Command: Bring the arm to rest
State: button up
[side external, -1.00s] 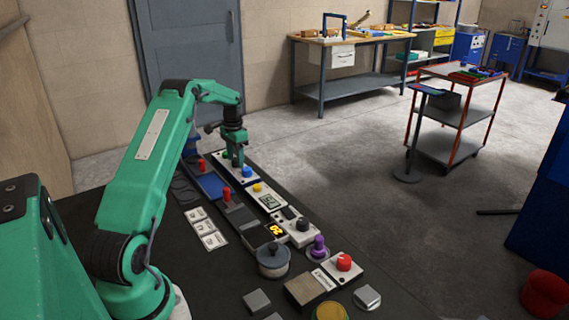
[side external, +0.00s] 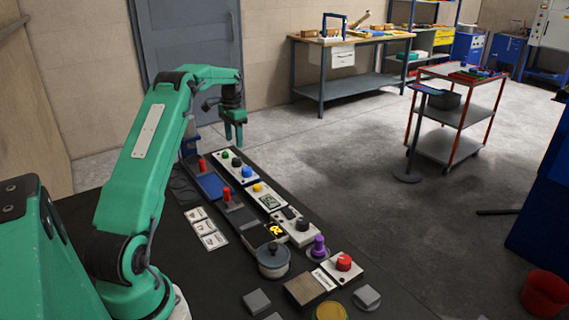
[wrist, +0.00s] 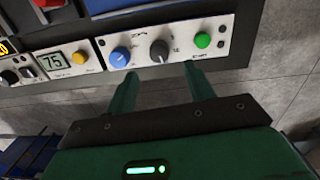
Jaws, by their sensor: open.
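My green arm reaches over the black table (side external: 75,215) from the left in the side view. My gripper (side external: 233,135) hangs pointing down, raised clear above the far end of the row of panels. In the wrist view my gripper (wrist: 160,80) shows two green fingers spread apart with nothing between them. Just beyond the fingertips lies a white panel (wrist: 225,45) with a blue knob (wrist: 120,57), a dark grey knob (wrist: 159,50) and a green button (wrist: 203,40). The fingers look apart from the panel.
A workbench (side external: 350,55) and a trolley (side external: 450,110) stand farther back on open floor.

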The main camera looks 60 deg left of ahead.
jog(key=shift+r, duration=0.2)
jog(key=shift+w+d+r, duration=0.1)
jog(key=shift+d+r, duration=0.05)
jog(key=shift+d, duration=0.1)
jog(key=s+d+r+t+y, duration=0.1)
jog(key=d+r, duration=0.7)
jog(key=d, duration=0.4)
jog(key=s+d+r+t, duration=0.1)
jog(key=d+r, duration=0.7)
jog(key=d, duration=0.4)
jog(key=s+d+f+t, duration=0.3)
jog(key=s+d, duration=1.5)
jog(key=s, duration=0.1)
jog(key=shift+d+m+t+h, duration=0.25)
jog(key=shift+m+t+h, duration=0.15)
